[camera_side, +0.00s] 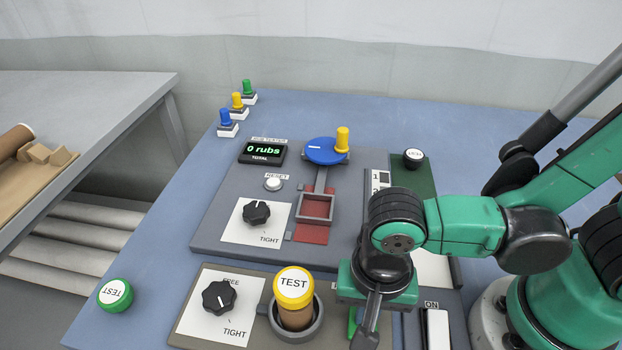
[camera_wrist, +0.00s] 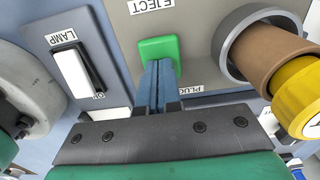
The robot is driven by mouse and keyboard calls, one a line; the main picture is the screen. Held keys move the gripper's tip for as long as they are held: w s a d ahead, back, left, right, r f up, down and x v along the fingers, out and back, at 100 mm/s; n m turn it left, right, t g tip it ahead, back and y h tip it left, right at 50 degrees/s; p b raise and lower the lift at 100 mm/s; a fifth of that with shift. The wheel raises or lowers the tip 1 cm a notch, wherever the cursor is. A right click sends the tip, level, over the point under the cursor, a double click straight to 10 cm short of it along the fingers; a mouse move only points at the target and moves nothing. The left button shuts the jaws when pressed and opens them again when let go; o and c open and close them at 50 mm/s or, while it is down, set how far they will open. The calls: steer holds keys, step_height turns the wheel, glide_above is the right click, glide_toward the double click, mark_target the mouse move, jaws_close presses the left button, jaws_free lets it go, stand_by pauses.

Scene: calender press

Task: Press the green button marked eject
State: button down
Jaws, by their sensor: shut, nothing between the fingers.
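The green square button (camera_wrist: 158,47) is in the wrist view, on a grey panel just below the label EJECT (camera_wrist: 152,5). My gripper (camera_wrist: 160,68) is shut and empty, with its two blue-grey fingers together. The fingertips overlap the button's lower edge in the wrist view; I cannot tell whether they touch it. In the side view my gripper (camera_side: 364,338) points down at the front panel, right of the yellow-capped cylinder. The wrist and fingers hide most of the button there.
A brown cylinder with a yellow TEST cap (camera_side: 294,284) stands in a grey ring socket close beside the button. A white lamp switch (camera_wrist: 72,75) is on the button's other side. A black knob (camera_side: 219,297) and the rub tester panel (camera_side: 228,232) lie further off.

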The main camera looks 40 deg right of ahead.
stand_by(0.5)
step_height(320, 180, up, 14)
stand_by(0.8)
stand_by(0.5)
